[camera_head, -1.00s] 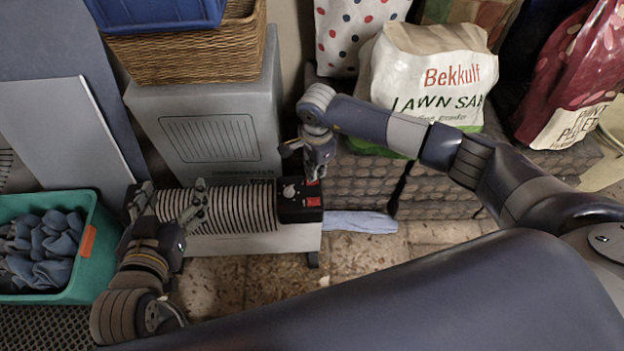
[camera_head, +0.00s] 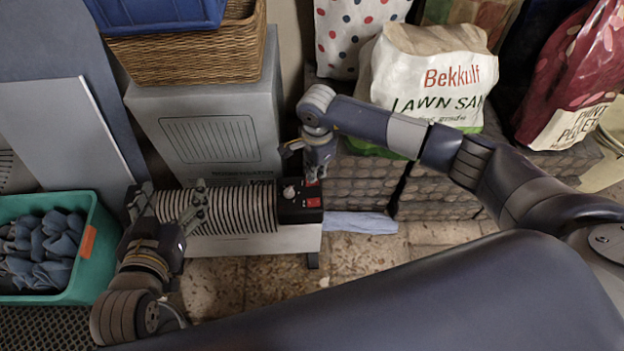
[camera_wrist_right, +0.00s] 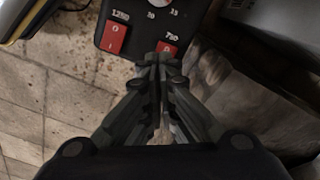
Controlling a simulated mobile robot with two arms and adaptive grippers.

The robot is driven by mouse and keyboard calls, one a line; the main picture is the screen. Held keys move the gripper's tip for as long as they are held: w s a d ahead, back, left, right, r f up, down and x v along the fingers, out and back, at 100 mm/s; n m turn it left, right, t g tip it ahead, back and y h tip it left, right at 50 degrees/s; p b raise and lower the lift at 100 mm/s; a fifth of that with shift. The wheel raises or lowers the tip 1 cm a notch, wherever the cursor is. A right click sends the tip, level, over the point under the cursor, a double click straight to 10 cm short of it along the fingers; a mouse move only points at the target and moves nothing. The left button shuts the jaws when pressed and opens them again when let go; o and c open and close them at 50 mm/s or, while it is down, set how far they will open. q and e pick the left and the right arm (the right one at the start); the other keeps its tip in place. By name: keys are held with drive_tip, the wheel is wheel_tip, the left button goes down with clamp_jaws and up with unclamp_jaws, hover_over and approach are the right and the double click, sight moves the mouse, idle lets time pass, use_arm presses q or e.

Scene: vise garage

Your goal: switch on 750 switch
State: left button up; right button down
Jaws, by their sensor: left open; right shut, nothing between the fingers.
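The heater (camera_head: 262,240) has a ribbed top and a black control panel (camera_head: 288,213) at its right end. The panel carries a knob (camera_head: 290,191) and two red switches. The 750 switch (camera_wrist_right: 167,48) is labelled in the right wrist view and partly hidden by my fingertips. The 1250 switch (camera_wrist_right: 115,38) sits beside it and also shows in the head view (camera_head: 313,202). My right gripper (camera_wrist_right: 161,62) is shut and empty, its tips at the 750 switch; contact is unclear. My left gripper (camera_head: 172,197) is open over the ribbed top's left part.
A grey box (camera_head: 215,150) with a wicker basket (camera_head: 190,55) stands behind the heater. A green bin (camera_head: 80,270) of cloths is at left. A lawn sand bag (camera_head: 435,75) stands behind my right arm. A blue cloth (camera_head: 360,222) lies right of the heater.

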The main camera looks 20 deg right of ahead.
use_arm(q)
drive_tip(key=shift+w+d+r+t, duration=0.1)
drive_tip(key=shift+w+r+t, duration=0.1)
drive_tip(key=shift+r, duration=0.2)
drive_tip(key=shift+w+d+r+t, duration=0.1)
drive_tip(key=shift+w+r+t, duration=0.1)
drive_tip(key=shift+r, duration=0.15)
use_arm(e)
drive_tip(key=shift+f, duration=0.2)
idle(0.4)
use_arm(q)
drive_tip(key=shift+w+d+r+t+h+b, duration=0.15)
drive_tip(key=shift+r+t, duration=0.1)
drive_tip(key=shift+r, duration=0.2)
drive_tip(key=shift+w+d+r+t+h+b, duration=0.1)
drive_tip(key=shift+r+t+b, duration=0.15)
drive_tip(key=shift+r, duration=0.2)
drive_tip(key=shift+w+d+r+t+h+b, duration=0.15)
drive_tip(key=shift+r+t, duration=0.15)
drive_tip(key=shift+r, duration=0.15)
use_arm(e)
drive_tip(key=shift+f, duration=0.4)
idle(0.3)
